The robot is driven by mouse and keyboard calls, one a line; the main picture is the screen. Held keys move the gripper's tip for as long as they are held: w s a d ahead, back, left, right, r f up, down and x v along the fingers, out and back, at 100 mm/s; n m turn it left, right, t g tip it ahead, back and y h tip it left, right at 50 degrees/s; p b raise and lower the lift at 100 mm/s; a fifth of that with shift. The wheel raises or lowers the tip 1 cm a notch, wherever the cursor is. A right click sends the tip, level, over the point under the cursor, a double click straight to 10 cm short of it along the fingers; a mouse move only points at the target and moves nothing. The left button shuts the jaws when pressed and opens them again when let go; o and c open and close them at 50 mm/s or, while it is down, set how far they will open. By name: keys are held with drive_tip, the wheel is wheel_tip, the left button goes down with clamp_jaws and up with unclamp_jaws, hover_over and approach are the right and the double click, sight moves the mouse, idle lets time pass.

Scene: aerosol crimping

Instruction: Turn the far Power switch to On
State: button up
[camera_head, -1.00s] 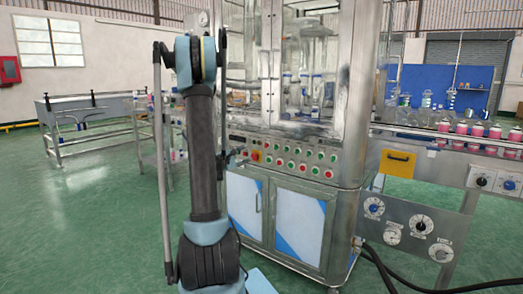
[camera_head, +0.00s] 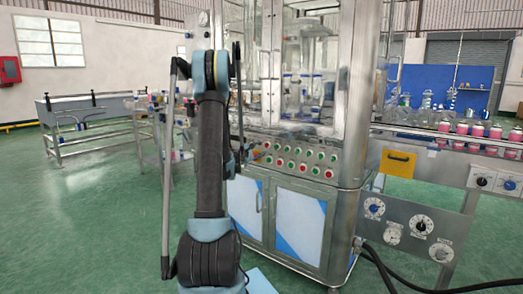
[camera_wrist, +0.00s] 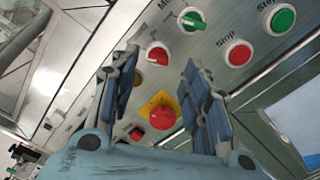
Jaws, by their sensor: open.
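In the wrist view my gripper (camera_wrist: 160,68) is open and empty, with its blue-grey fingers spread in front of a steel control panel (camera_wrist: 215,22). Between the fingers shows a red mushroom button (camera_wrist: 162,117) on a yellow plate. I cannot read a Power label. In the head view my gripper (camera_head: 242,157) is at the panel's left end, partly hidden by my arm.
A red Stop button (camera_wrist: 238,53) and a green button (camera_wrist: 278,18) sit right of the fingers. The steel cabinet (camera_head: 345,215) has rows of buttons. A conveyor with red cans (camera_head: 475,129) and dials (camera_head: 421,226) stands right. Open green floor (camera_head: 90,225) lies left.

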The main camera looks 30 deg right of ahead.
sight(266, 146)
drive_tip(key=shift+x, duration=2.5)
drive_tip(key=shift+c, duration=0.5)
clamp_jaws()
drive_tip(key=shift+s+m, duration=0.1)
drive_tip(key=shift+m, duration=0.6)
drive_tip(key=m, duration=1)
drive_tip(key=shift+m, duration=0.3)
